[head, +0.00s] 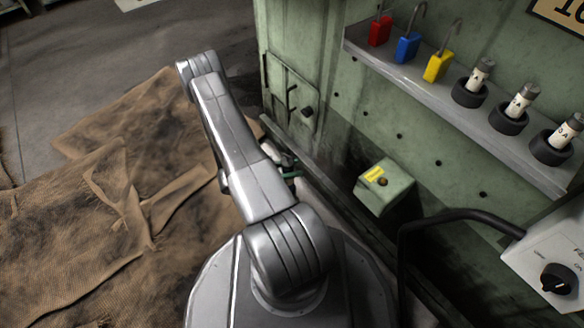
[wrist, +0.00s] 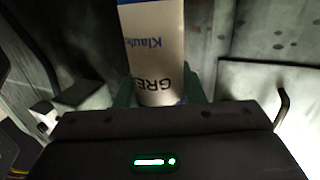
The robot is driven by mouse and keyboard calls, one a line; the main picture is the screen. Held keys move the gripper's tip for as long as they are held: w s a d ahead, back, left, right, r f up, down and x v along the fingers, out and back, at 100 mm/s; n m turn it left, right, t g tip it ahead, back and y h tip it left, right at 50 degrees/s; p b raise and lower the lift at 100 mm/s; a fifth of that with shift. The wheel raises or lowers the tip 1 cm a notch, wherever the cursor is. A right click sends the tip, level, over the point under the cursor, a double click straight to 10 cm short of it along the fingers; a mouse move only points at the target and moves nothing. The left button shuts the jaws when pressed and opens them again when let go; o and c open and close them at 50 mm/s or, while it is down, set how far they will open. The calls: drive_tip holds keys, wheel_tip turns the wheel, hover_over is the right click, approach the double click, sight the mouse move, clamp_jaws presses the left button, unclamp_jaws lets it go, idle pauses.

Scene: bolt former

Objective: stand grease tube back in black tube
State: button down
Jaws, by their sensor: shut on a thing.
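The grease tube (wrist: 153,45) is a pale cylinder with blue and dark lettering, seen upside down in the wrist view. My gripper (wrist: 161,92) is shut on it, with a dark green finger on each side of its lower part. The tube's upper end runs out of the top of the wrist view. I cannot make out a black tube holder for certain in either view.
A grey shelf (head: 400,78) on the green machine bears red (head: 380,30), blue (head: 407,47) and yellow (head: 438,66) padlocks and fuses in black holders (head: 508,119). Brown sacking (head: 110,210) covers the left floor.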

drive_tip(key=shift+f, duration=2.2)
drive_tip(key=c, duration=0.9)
unclamp_jaws()
drive_tip(key=shift+o, duration=0.2)
drive_tip(key=p+v, duration=0.3)
drive_tip(key=v, duration=1)
drive_tip(key=shift+a, duration=0.45)
drive_tip(key=shift+d, duration=0.15)
